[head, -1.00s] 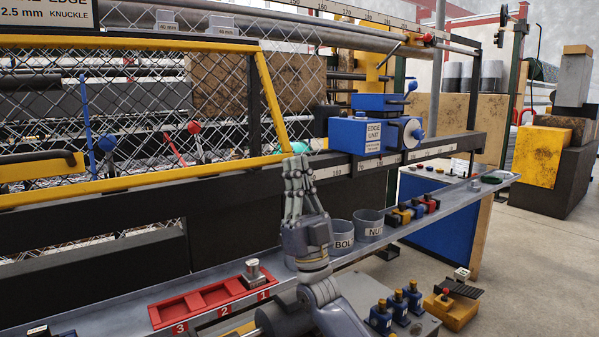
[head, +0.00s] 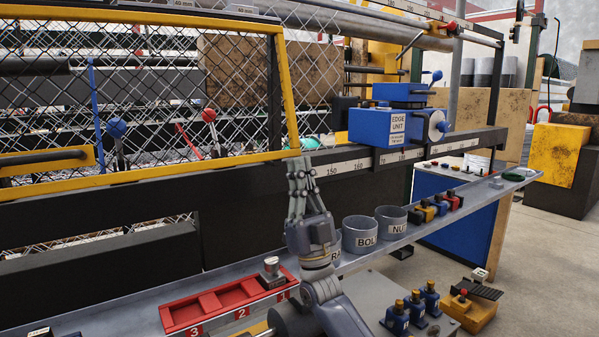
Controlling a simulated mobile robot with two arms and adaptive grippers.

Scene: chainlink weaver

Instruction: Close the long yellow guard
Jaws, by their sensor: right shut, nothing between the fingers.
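The long yellow guard is a yellow frame (head: 287,92) filled with wire mesh, across the left and middle of the head view. Its bottom rail runs along the front of the dark machine beam, and its slanted right post ends near the ruler strip. My right gripper (head: 301,165) points upward with its fingers together and empty. Its fingertips overlap the guard's lower right corner in the picture; whether they touch it I cannot tell. My left gripper is not in view.
A blue edge unit (head: 383,128) sits right of the guard. Below are a grey shelf with a red numbered tray (head: 231,302), a bolt cup (head: 360,236) and a nut cup (head: 391,220). Levers with a red ball (head: 209,115) and a blue ball (head: 117,127) show behind the mesh.

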